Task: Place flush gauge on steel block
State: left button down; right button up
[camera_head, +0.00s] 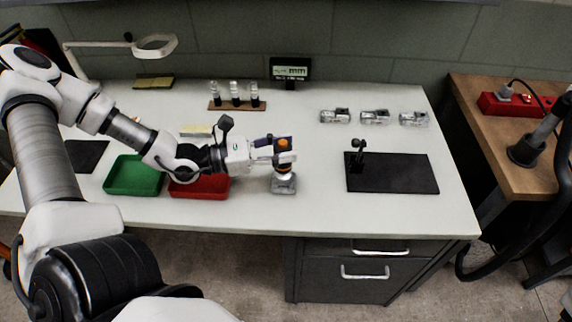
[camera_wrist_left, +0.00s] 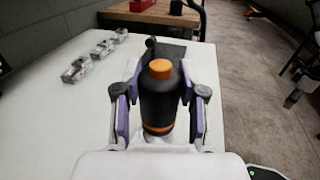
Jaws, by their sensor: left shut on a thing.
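The flush gauge (camera_head: 283,145) is a dark cylinder with an orange cap and an orange ring near its lower end. It also shows in the left wrist view (camera_wrist_left: 160,98), between the fingers. My left gripper (camera_head: 281,152) is shut on it, with a purple-padded finger on each side. The gauge is upright directly over the grey steel block (camera_head: 284,185) on the white table. Its lower end is at the top of the block; I cannot tell whether they touch. In the wrist view the block is hidden. My right gripper is not in view.
A red tray (camera_head: 213,193) and a green tray (camera_head: 133,186) lie left of the block. A black mat (camera_head: 405,183) with a small black stand lies to the right. Several metal parts, a vial rack (camera_head: 236,104) and a mm display (camera_head: 290,70) are behind.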

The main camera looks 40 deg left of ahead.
pick_arm(q)
jog(key=shift+w+a, duration=0.15)
jog(key=shift+w, duration=0.25)
jog(key=shift+w+a+f+b, duration=0.2)
jog(key=shift+a+f+b, duration=0.1)
jog(key=shift+b, duration=0.1)
notch_tip(320, 180, down, 3)
jog(key=shift+d+r+b, duration=0.1)
jog(key=shift+b, duration=0.35)
jog(key=shift+w, duration=0.1)
jog(key=shift+s, duration=0.2)
jog(key=c, duration=0.9)
grip_release()
jog(key=shift+f, duration=0.2)
jog(key=shift+c, duration=0.2)
jog(key=shift+o, duration=1.4)
jog(key=shift+w, duration=0.1)
